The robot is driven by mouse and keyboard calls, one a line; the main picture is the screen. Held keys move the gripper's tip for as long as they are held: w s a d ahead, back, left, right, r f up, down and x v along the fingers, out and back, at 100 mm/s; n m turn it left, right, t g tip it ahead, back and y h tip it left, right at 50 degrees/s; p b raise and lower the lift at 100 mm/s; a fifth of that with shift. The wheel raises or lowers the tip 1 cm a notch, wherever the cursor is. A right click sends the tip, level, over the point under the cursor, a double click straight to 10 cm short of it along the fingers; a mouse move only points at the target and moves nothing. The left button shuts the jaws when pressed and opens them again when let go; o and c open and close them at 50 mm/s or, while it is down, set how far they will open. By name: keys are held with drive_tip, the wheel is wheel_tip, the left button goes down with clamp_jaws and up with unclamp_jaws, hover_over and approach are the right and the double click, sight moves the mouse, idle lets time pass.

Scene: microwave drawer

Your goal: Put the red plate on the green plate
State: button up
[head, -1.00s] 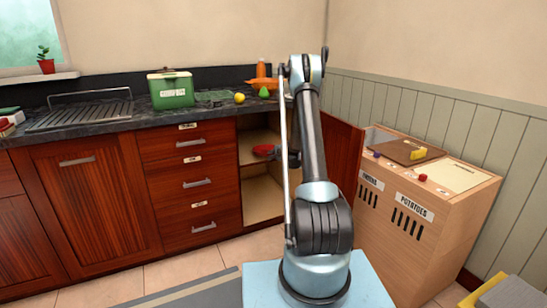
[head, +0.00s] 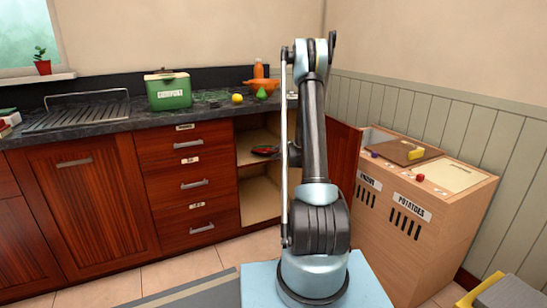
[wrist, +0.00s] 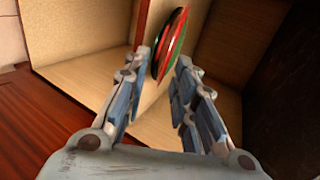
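A red plate (wrist: 170,43) shows nearly edge-on in the wrist view, with black and green edges close against it. I cannot clearly separate the green plate from the red one. In the head view, a dark red plate shape (head: 265,151) is inside the open cabinet, just left of my arm. My gripper (wrist: 163,60) has one finger on each side of the plates. They lie between and beyond the fingertips. Whether the fingers press on them or stand slightly apart is unclear. In the head view my arm hides most of my gripper.
The open cabinet (head: 262,200) has pale inner walls and a shelf. Its door (head: 343,150) stands open on the right, near a wooden bin (head: 420,220).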

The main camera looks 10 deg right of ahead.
drive_tip(key=s+a+r+n+g, duration=0.25)
drive_tip(key=s+r, duration=0.25)
drive_tip(key=s, duration=0.4)
drive_tip(key=s+a+r+n+g, duration=0.1)
drive_tip(key=s+r+n, duration=0.3)
drive_tip(key=s, duration=0.5)
drive_tip(key=s+a+r+n+g, duration=0.1)
drive_tip(key=s+a+r+g, duration=0.1)
drive_tip(key=s+r, duration=0.6)
drive_tip(key=s+d+f+n+g+h, duration=0.1)
drive_tip(key=s+f+n, duration=0.1)
drive_tip(key=s, duration=1)
drive_tip(key=s+d+f+n+g+h, duration=0.1)
drive_tip(key=s+f+n+g, duration=0.1)
drive_tip(key=s, duration=1)
drive_tip(key=s+f+n+g+h, duration=0.1)
drive_tip(key=s+f+n, duration=0.1)
drive_tip(key=s, duration=1)
drive_tip(key=shift+d+f+n+h, duration=0.3)
drive_tip(key=shift+d+n+h, duration=0.1)
drive_tip(key=shift+n, duration=0.15)
drive_tip(key=shift+w+f, duration=0.2)
drive_tip(key=shift+w, duration=0.2)
